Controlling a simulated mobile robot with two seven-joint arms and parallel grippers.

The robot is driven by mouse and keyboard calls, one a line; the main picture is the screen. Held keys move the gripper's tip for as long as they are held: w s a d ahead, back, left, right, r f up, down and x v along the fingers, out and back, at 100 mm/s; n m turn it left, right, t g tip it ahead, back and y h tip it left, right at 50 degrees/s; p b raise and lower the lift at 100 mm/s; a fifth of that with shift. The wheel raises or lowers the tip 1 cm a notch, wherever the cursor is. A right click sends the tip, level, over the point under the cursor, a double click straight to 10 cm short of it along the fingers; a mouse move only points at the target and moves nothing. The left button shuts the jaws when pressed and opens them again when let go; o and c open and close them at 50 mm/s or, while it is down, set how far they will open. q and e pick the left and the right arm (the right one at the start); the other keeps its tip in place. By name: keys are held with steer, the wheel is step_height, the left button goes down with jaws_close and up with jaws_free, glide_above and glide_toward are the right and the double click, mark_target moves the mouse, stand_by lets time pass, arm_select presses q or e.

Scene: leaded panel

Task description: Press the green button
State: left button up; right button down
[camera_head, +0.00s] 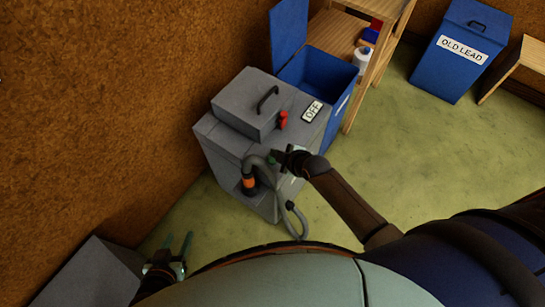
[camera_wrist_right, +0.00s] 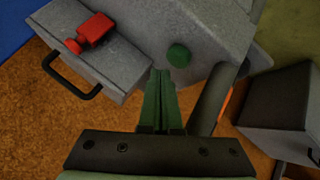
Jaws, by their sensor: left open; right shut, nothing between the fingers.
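The green button (camera_head: 271,160) is a small round knob on the grey machine (camera_head: 228,140), beside the base of its hose. In the right wrist view the green button (camera_wrist_right: 179,56) sits just beyond and to the right of my fingertips. My right gripper (camera_head: 279,157) is shut and empty, close to the button. Its fingers also show in the wrist view (camera_wrist_right: 160,74); a narrow gap seems to separate them from the button, but contact is hard to judge. My left gripper (camera_head: 179,248) is open and empty at lower left, away from the machine.
The machine has a lid with a black handle (camera_head: 267,99), a red latch (camera_head: 282,119) and an OFF sign (camera_head: 312,111). A grey hose (camera_head: 293,215) with an orange ring (camera_head: 249,182) hangs at its front. An open blue bin (camera_head: 322,75) stands behind.

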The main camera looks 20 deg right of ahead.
steer(key=shift+r, duration=0.1)
step_height(320, 180, up, 6)
steer(key=p, duration=0.6)
stand_by(1.4)
